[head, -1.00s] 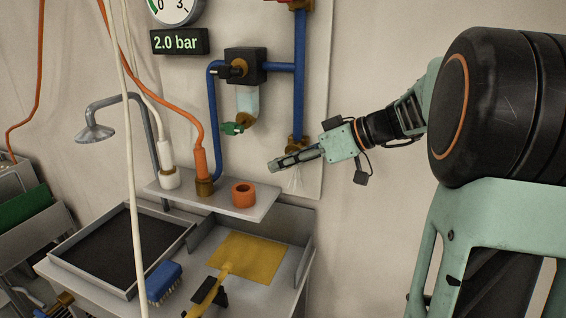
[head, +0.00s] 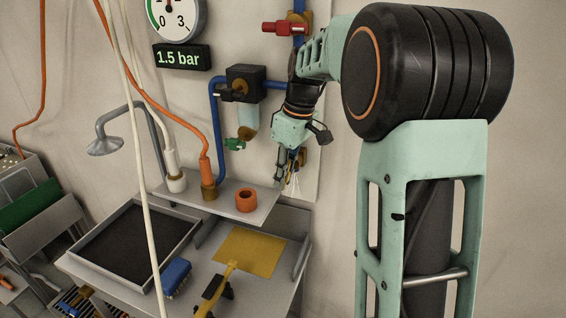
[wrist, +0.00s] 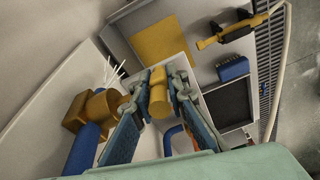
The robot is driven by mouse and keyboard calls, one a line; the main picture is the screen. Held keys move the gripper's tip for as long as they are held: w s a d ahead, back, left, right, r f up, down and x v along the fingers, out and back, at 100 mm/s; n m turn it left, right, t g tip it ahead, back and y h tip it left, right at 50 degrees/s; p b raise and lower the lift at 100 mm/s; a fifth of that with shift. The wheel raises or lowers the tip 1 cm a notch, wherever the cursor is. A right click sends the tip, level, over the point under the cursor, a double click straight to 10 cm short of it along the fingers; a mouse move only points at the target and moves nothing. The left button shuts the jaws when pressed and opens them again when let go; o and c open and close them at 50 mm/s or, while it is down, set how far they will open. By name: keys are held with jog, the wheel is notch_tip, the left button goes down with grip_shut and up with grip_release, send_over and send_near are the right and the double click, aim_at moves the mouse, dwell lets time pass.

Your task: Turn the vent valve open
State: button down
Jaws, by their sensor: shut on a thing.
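The vent valve is a brass fitting at the lower end of the blue pipe. In the wrist view its body (wrist: 98,108) is at the left, with a yellow-brass knob (wrist: 158,94) between my fingers. My gripper (wrist: 158,88) is shut on this knob. In the head view my gripper (head: 281,172) points down at the wall panel and hides much of the valve. Thin white streaks (head: 293,187) fan out below it. The pressure display (head: 182,57) reads 1.5 bar, under a round gauge (head: 174,15).
A red-handled valve (head: 283,28) is above my wrist. A black regulator (head: 244,90) with a green tap (head: 235,144) is to the left. Below are a shelf with an orange ring (head: 246,200), a blue brush (head: 176,275) and a yellow plate (head: 250,252). Hoses hang at the left.

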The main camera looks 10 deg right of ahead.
jog(key=shift+g+h+p, duration=0.4)
jog(key=shift+h+p, duration=0.2)
jog(key=shift+p, duration=0.25)
jog(key=c, duration=1.9)
grip_release()
jog(key=shift+f+b, duration=0.2)
jog(key=shift+b, duration=0.35)
